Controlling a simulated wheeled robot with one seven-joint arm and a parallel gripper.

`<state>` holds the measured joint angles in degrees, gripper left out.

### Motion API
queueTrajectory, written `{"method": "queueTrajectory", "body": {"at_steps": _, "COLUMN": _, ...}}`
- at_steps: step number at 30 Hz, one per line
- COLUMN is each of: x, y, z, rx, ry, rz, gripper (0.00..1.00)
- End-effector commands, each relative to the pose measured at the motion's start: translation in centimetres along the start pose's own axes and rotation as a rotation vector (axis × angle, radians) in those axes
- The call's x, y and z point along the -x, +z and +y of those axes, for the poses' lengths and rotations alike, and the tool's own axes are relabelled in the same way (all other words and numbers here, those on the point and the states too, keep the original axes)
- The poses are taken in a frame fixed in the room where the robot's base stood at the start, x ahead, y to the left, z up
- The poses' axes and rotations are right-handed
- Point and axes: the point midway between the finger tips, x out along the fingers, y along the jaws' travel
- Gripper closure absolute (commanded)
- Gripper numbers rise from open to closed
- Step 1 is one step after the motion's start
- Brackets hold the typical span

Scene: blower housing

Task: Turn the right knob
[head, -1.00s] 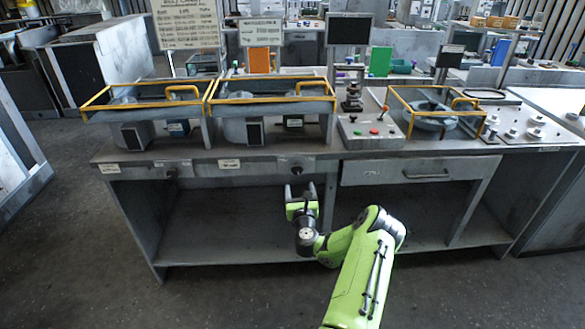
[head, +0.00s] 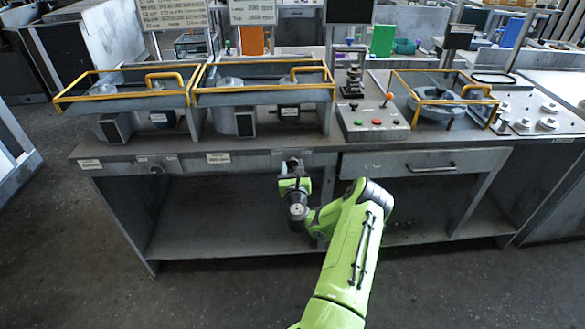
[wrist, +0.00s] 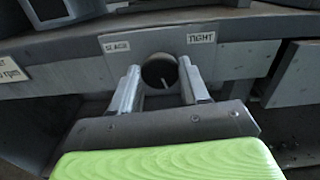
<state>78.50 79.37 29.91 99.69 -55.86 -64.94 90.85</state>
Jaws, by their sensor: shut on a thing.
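The right knob (wrist: 158,71) is a dark round dial with a pale pointer line, set in the grey front panel of the bench. In the wrist view it sits between the two metal fingers of my gripper (wrist: 158,82), which are shut on its sides. The pointer line points down and slightly right. In the head view my gripper (head: 292,166) reaches the panel and largely hides this knob. The left knob (head: 156,168) is on the same panel, farther left, and is untouched.
A label reading TIGHT (wrist: 201,38) is right of the knob, and another label (wrist: 116,47) is left of it. A drawer (head: 425,163) with a bar handle is to the right. Yellow-railed housings (head: 262,92) stand on the bench top. The shelf space below is open.

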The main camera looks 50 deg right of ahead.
Motion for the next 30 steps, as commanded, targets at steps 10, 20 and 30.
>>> {"method": "queueTrajectory", "body": {"at_steps": 10, "x": 0.00, "y": 0.03, "z": 0.03, "rx": 0.039, "ry": 0.000, "rz": -0.001, "gripper": 0.85}}
{"method": "queueTrajectory", "body": {"at_steps": 20, "x": 0.00, "y": 0.00, "z": 0.13, "rx": 0.254, "ry": 0.002, "rz": -0.002, "gripper": 0.85}}
{"method": "queueTrajectory", "body": {"at_steps": 30, "x": -0.01, "y": -0.04, "z": 0.25, "rx": 0.578, "ry": 0.002, "rz": -0.003, "gripper": 0.85}}
